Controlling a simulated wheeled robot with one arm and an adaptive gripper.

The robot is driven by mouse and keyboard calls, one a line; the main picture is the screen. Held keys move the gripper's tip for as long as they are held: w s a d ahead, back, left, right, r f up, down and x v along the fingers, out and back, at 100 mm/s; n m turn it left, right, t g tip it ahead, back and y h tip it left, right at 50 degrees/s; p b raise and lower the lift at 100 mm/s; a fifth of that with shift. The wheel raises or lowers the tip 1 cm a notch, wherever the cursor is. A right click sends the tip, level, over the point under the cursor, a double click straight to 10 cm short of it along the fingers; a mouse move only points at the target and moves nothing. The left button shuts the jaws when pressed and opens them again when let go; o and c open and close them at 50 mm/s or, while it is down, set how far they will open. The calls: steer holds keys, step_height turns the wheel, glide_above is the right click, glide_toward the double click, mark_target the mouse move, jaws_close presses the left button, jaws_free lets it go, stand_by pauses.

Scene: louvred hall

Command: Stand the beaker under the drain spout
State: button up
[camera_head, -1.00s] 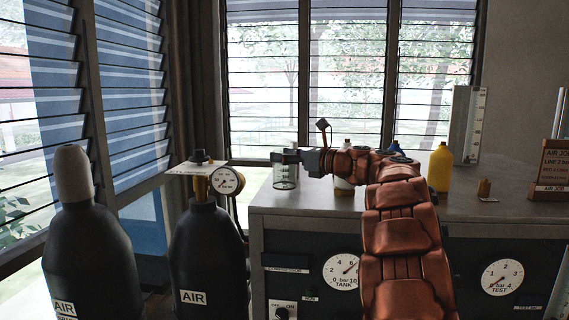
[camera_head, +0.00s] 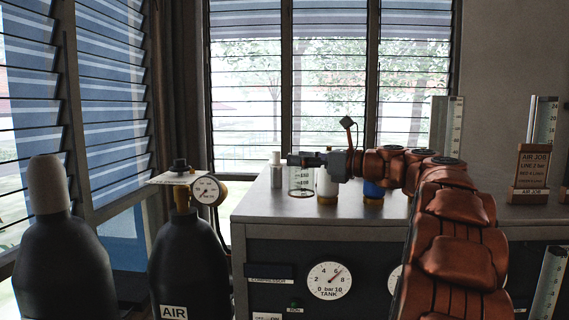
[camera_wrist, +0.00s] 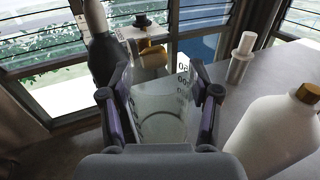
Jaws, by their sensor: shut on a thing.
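My gripper (camera_head: 298,158) is shut on the clear graduated beaker (camera_head: 301,182), near its rim. The beaker hangs upright below the fingers, over the back left part of the bench top in the head view; I cannot tell whether its base touches. In the wrist view the gripper (camera_wrist: 162,93) has one finger on each side of the beaker (camera_wrist: 160,108), whose printed marks show. I cannot make out a drain spout in either view.
A white bottle (camera_head: 327,183) and a blue bottle (camera_head: 373,190) stand right of the beaker on the bench (camera_head: 270,210). A small white-topped cylinder (camera_head: 277,172) is just left. A black air cylinder (camera_head: 188,255) with a gauge (camera_head: 207,190) stands left of the bench.

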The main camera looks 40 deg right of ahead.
steer(key=shift+s+d+r, duration=0.1)
steer(key=shift+s+d, duration=0.15)
steer(key=shift+s, duration=0.75)
steer(key=shift+s+d+r, duration=0.1)
steer(key=shift+s+d, duration=0.1)
steer(key=shift+s, duration=0.75)
